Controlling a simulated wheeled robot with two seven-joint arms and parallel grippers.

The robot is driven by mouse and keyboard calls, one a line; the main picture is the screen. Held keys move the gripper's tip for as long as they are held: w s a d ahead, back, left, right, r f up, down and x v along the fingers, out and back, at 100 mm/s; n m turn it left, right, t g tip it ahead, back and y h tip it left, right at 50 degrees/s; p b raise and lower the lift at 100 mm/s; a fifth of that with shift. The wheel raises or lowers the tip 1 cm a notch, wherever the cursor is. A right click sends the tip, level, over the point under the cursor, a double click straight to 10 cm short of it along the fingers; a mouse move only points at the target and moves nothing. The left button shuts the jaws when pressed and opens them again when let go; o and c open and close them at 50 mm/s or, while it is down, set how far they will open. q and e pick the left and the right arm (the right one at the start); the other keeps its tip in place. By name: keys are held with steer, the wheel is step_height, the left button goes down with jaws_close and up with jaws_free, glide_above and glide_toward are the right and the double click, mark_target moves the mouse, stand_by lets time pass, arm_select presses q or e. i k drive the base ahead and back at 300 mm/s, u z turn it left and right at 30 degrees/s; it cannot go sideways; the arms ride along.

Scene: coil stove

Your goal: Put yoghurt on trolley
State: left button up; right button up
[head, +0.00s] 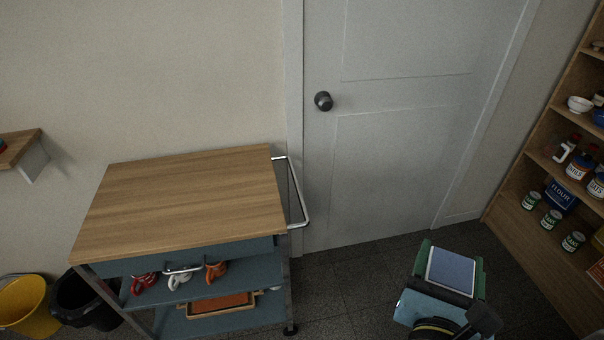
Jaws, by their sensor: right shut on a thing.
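The trolley (185,190) stands at the left-centre against the wall, with a bare wooden top and blue-grey shelves beneath. My right gripper (451,270) is at the lower right, over the dark floor and well to the right of the trolley. It is shut on a squarish thing with a blue-grey face and pale rim, which I take to be the yoghurt (453,267); no label shows. The green fingers lie on either side of it. My left gripper is not in view.
The trolley's metal handle (301,205) sticks out on its right side. Mugs (180,281) and an orange tray (222,304) sit on its lower shelves. A closed door (400,130) is behind. A shelf unit (529,240) with jars stands right. Yellow (24,302) and black bins stand left.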

mark_target(180, 214)
steer(key=z, duration=0.35)
steer(key=i, duration=0.95)
steer(key=u, duration=3)
